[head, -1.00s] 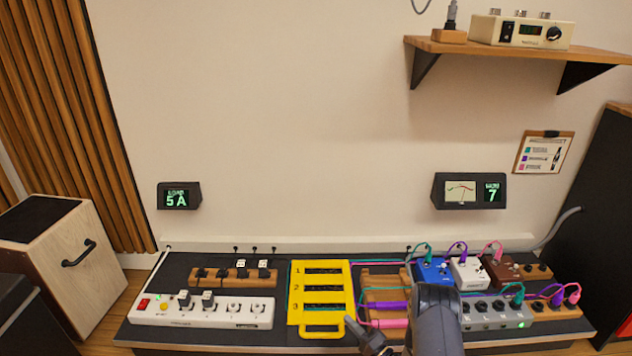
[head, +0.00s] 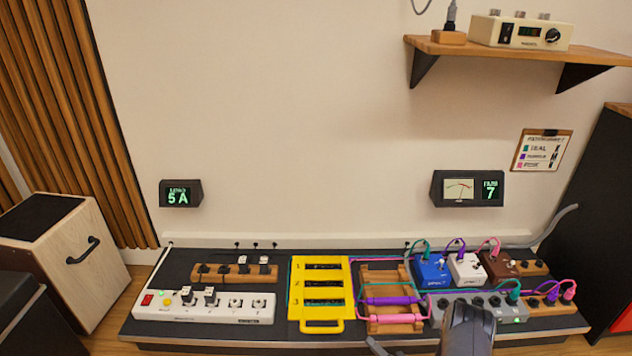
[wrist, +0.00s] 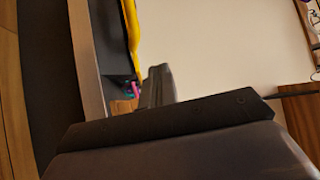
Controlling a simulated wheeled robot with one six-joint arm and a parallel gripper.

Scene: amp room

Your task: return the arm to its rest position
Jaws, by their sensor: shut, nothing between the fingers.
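My arm (head: 467,328) shows at the bottom edge of the head view, low in front of the table (head: 390,345). Only a dark tip of my gripper (head: 375,346) shows there, below the wooden rack. The wrist view looks tilted along the dark wrist housing to my gripper (wrist: 158,86), which appears shut and empty. Part of the table edge (wrist: 88,75) and the yellow panel (wrist: 131,30) show beyond it. Most of my gripper is hidden or cut off in the head view.
A white power strip (head: 205,310), the yellow slotted panel (head: 320,327), a wooden rack (head: 375,278) with purple and pink cable pieces, and several pedals (head: 433,270) with plugged cables fill the table. A wooden shelf (head: 560,50) hangs upper right.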

